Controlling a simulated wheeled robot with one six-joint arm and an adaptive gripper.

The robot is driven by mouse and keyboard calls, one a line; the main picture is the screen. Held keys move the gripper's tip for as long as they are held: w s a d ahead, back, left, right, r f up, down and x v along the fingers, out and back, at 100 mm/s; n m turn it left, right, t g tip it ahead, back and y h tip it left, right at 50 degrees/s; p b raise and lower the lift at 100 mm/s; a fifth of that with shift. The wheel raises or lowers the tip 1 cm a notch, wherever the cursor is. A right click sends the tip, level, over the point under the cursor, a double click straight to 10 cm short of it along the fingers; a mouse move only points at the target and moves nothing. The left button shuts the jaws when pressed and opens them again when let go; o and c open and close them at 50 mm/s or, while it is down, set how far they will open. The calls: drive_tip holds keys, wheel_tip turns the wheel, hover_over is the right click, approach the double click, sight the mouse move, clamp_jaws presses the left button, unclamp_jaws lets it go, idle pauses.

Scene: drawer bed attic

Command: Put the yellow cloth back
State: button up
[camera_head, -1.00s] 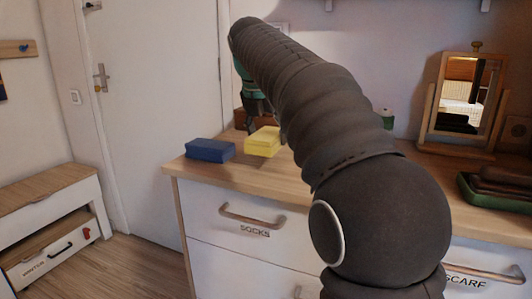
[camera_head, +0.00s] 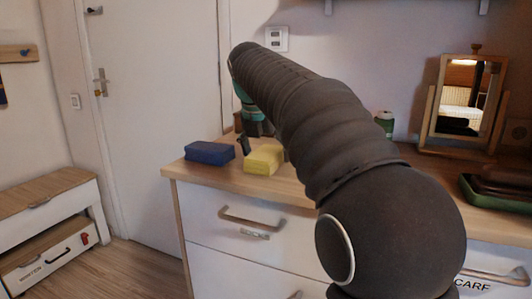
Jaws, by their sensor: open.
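A yellow folded cloth (camera_head: 264,160) lies on the wooden top of the white dresser (camera_head: 190,174), near its left end. A dark blue folded cloth (camera_head: 209,152) lies just left of it, with a small gap between them. My gripper (camera_head: 255,142) is open and low over the dresser top at the yellow cloth. One dark finger stands at the cloth's left rear side. The other finger is hidden or hard to make out, and my arm covers part of the view. I cannot tell whether the finger touches the cloth.
The dresser has closed drawers with metal handles (camera_head: 252,221). A mirror (camera_head: 461,98), a green bottle (camera_head: 384,122) and a green tray (camera_head: 495,194) with dark items stand to the right. A low bench (camera_head: 45,190) stands at the left, with open floor between.

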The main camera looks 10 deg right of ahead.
drive_tip(key=shift+r, duration=0.1)
drive_tip(key=p+v, duration=0.3)
drive_tip(key=v, duration=0.7)
drive_tip(key=shift+r, duration=0.3)
drive_tip(key=shift+s+a+r, duration=0.15)
drive_tip(key=shift+s+r, duration=0.1)
drive_tip(key=shift+r, duration=0.35)
